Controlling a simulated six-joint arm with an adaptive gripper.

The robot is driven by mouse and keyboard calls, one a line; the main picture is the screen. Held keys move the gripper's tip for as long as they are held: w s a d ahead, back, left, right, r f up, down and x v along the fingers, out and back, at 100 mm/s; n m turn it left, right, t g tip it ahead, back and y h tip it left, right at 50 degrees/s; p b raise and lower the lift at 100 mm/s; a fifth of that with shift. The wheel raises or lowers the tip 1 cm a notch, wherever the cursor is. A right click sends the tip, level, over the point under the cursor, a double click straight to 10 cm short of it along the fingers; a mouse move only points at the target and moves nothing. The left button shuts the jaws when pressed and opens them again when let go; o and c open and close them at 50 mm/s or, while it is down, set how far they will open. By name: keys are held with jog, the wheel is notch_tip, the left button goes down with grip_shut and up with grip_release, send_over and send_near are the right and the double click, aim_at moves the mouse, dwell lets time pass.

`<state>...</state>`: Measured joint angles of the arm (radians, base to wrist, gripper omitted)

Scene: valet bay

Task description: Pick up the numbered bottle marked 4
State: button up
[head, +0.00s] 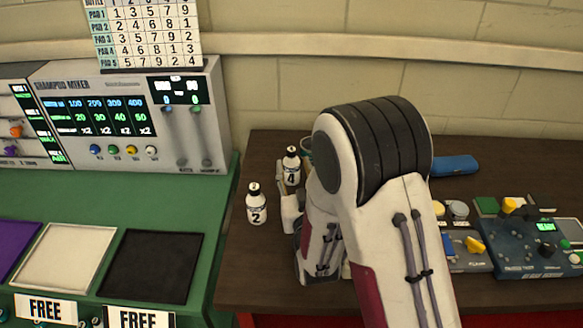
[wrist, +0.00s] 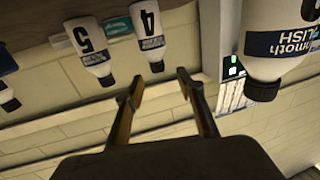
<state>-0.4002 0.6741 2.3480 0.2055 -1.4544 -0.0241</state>
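The bottle marked 4 (head: 291,166) is white with a black cap and stands upright on the dark brown table, behind and right of the bottle marked 2 (head: 256,205). In the wrist view, which is upside down, bottle 4 (wrist: 149,32) lies just beyond my gripper (wrist: 160,79). My gripper is open and empty, its fingertips apart, with bottle 4's cap near the gap. I cannot tell the exact distance. In the head view my arm hides the fingers.
In the wrist view, a bottle marked 5 (wrist: 88,47) stands beside bottle 4, and a large near bottle (wrist: 275,45) is at the right. The shampoo mixer (head: 130,115) is at left. A blue case (head: 455,165) and control panels (head: 545,245) are at right.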

aim_at(292, 153)
jog(key=shift+w+a, duration=0.2)
jog(key=shift+w, duration=0.85)
jog(key=shift+w+a, duration=0.15)
jog(key=shift+w, duration=1.15)
jog(key=shift+w+a, duration=0.15)
jog(key=shift+w, duration=1.15)
grip_shut()
